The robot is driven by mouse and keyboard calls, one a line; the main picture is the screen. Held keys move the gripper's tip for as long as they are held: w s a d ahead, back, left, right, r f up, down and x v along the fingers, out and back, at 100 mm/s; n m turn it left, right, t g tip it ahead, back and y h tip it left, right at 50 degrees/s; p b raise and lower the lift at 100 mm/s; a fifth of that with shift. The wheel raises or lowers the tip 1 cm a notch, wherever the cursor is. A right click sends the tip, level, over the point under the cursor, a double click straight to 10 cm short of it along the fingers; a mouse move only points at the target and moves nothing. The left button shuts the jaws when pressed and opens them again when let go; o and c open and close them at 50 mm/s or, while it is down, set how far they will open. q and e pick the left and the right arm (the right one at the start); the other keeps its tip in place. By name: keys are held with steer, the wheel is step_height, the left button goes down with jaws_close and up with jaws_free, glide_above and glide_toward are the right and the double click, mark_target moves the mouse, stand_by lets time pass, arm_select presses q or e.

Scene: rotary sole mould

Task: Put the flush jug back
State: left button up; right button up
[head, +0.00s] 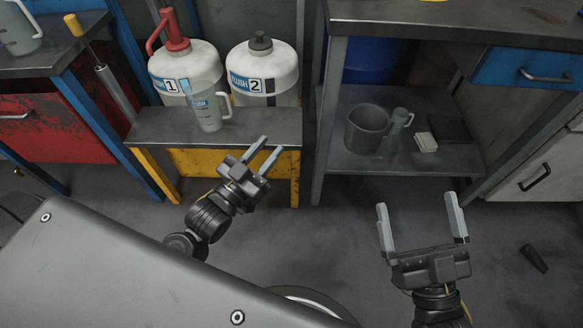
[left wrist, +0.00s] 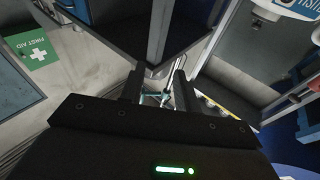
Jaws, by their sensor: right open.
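The flush jug (head: 207,108), a translucent grey jug with a blue label and a pale handle on its right, stands upright on a low grey-topped bench (head: 150,125). It is in front of two white drums, flush 1 (head: 190,62) with a red pump and flush 2 (head: 262,70) with a dark cap. My left gripper (head: 271,144) is open and empty at the bench's front right, apart from the jug. In the left wrist view its fingers (left wrist: 160,88) are apart. My right gripper (head: 416,200) is open and empty over the floor at the right.
Another jug (head: 20,30) stands on the bench at upper left. A shelf unit (head: 340,170) at right holds a grey bucket (head: 367,128), a small jug (head: 400,121) and a pale block (head: 426,142). A dark object (head: 534,258) lies on the floor. A first-aid sign (left wrist: 33,50) shows in the left wrist view.

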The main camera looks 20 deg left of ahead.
arm_select(q)
steer(key=s+d+r+m+h, duration=0.2)
steer(key=s+d+r+h, duration=0.3)
steer(key=d, duration=0.5)
steer(key=s+r, duration=0.2)
steer(key=s, duration=0.1)
steer(key=shift+s+r+m, duration=0.3)
steer(key=shift+r, duration=0.1)
steer(key=shift+w, duration=0.1)
